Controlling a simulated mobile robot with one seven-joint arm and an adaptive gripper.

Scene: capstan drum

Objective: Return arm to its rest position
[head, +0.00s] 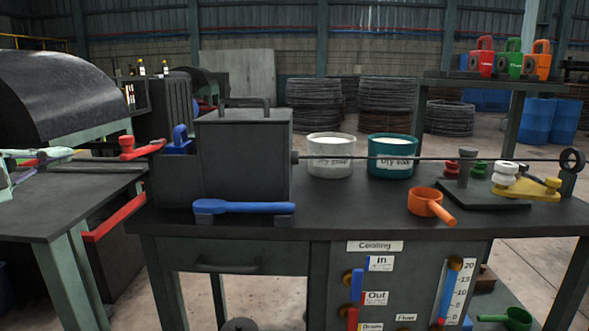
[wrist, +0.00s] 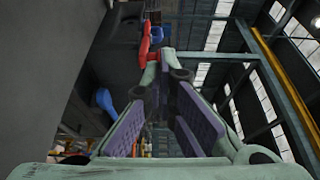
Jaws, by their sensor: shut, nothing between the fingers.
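My gripper (wrist: 167,64) fills the middle of the wrist view, with pale green fingers and purple inner pads. Its tips come together and nothing is held between them. In the head view my pale green gripper (head: 62,153) reaches in from the left edge, above the left table. Its tips point right, toward the red handle (head: 127,148), and appear apart from it. The red handle also shows beyond the tips in the wrist view (wrist: 145,42).
A dark box (head: 243,155) stands on the main bench, with a blue-handled tool (head: 245,207) before it. Two tubs, white (head: 331,156) and teal (head: 391,156), stand behind a thin rod. An orange scoop (head: 424,202) lies right. The left table (head: 80,205) has bare surface.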

